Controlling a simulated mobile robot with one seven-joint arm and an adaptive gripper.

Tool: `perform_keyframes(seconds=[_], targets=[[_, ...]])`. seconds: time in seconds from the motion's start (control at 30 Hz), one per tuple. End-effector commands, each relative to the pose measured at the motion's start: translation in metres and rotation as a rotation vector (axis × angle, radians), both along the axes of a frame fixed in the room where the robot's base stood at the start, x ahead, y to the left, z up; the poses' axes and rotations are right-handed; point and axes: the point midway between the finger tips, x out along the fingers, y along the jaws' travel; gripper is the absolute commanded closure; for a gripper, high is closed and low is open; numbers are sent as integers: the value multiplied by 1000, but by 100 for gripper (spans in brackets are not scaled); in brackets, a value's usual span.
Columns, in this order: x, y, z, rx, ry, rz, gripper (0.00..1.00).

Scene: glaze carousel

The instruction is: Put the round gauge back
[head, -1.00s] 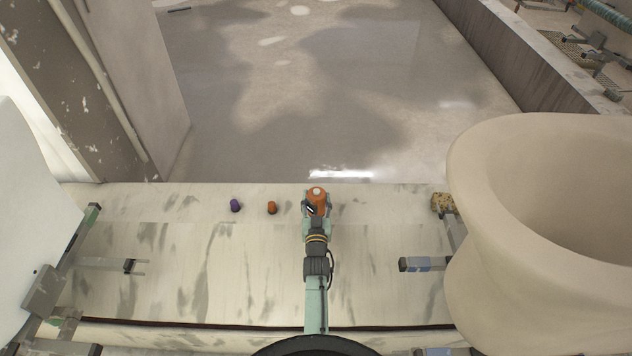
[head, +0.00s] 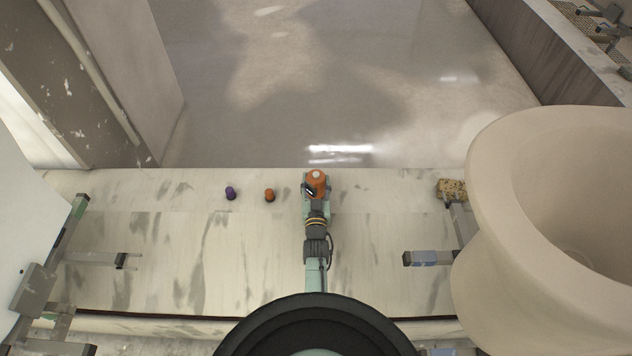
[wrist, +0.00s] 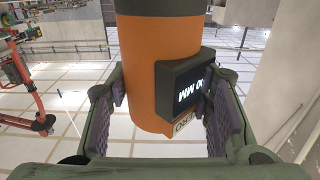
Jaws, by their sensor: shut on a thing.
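The round gauge is an orange cylinder (wrist: 152,68) with a dark band and a black display box (wrist: 185,90) on its side. In the wrist view it stands between the two purple-padded fingers of my gripper (wrist: 165,105), which is shut on it. The lettering on the display shows upside down. In the head view the orange gauge (head: 317,182) is at the end of my outstretched arm, over the far edge of the pale stained bench (head: 250,230). Whether it touches the bench cannot be told.
A small purple piece (head: 230,193) and a small orange-brown piece (head: 269,195) stand on the bench left of my gripper. A speckled sponge-like block (head: 451,189) lies at the right. A large cream vessel (head: 490,240) fills the right side; a white form (head: 30,190) is at left.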

Motion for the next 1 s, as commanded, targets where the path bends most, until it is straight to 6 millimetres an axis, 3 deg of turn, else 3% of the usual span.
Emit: perform_keyframes(seconds=[0.47,0.5,0.8,1.0], targets=[[0,0,-11,0,-1,0,82],[0,0,-11,0,0,0,53],[0,0,-11,0,0,0,34],[0,0,-11,0,0,0,34]])
